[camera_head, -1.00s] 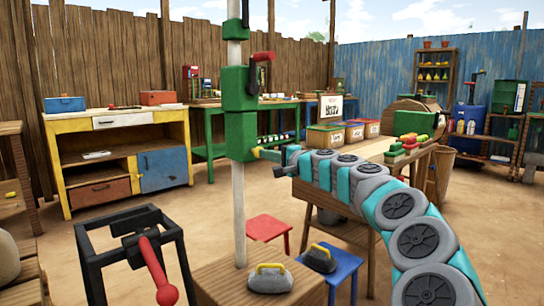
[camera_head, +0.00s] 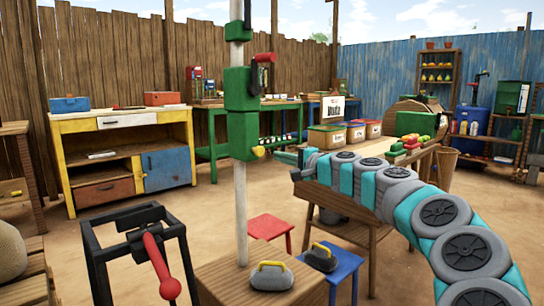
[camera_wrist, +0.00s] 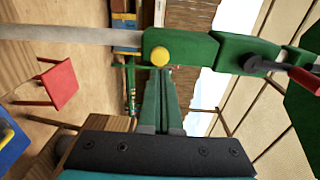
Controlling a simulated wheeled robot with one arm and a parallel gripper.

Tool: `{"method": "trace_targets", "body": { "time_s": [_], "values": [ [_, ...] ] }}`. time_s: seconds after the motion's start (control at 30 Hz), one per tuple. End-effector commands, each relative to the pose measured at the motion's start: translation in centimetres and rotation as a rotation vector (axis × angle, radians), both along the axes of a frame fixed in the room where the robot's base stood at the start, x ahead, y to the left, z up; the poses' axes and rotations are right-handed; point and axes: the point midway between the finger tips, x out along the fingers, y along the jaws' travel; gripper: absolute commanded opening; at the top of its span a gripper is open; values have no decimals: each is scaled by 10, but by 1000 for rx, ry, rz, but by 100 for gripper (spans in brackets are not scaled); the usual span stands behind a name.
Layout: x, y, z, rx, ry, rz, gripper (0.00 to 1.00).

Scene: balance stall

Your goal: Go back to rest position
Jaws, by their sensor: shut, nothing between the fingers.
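My gripper (camera_head: 287,158) is at the end of my grey and teal arm, just right of the green clamp block (camera_head: 242,136) on the pale upright pole (camera_head: 240,205). A small yellow knob (camera_head: 258,152) sticks out of the block. A gap shows between my fingertips and the knob in the head view. In the wrist view my gripper (camera_wrist: 162,80) is shut and empty, its fingers together and pointing towards the yellow knob (camera_wrist: 160,56).
A wooden box (camera_head: 262,288) at the pole's foot carries a grey weight with a yellow handle (camera_head: 271,276). A black frame with a red lever (camera_head: 156,264) stands at left. Red (camera_head: 268,226) and blue stools (camera_head: 346,264) and a wooden table (camera_head: 352,206) stand nearby.

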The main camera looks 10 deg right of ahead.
Motion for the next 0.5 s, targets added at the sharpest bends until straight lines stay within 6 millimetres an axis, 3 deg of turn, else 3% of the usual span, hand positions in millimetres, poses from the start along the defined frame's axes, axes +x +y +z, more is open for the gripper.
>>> {"method": "trace_targets", "body": {
  "time_s": [0.2, 0.5],
  "values": [
    [-37, -20, 3, 1, -3, -2, 0],
    [-63, -32, 1, 0, 0, 1, 0]
  ]
}}
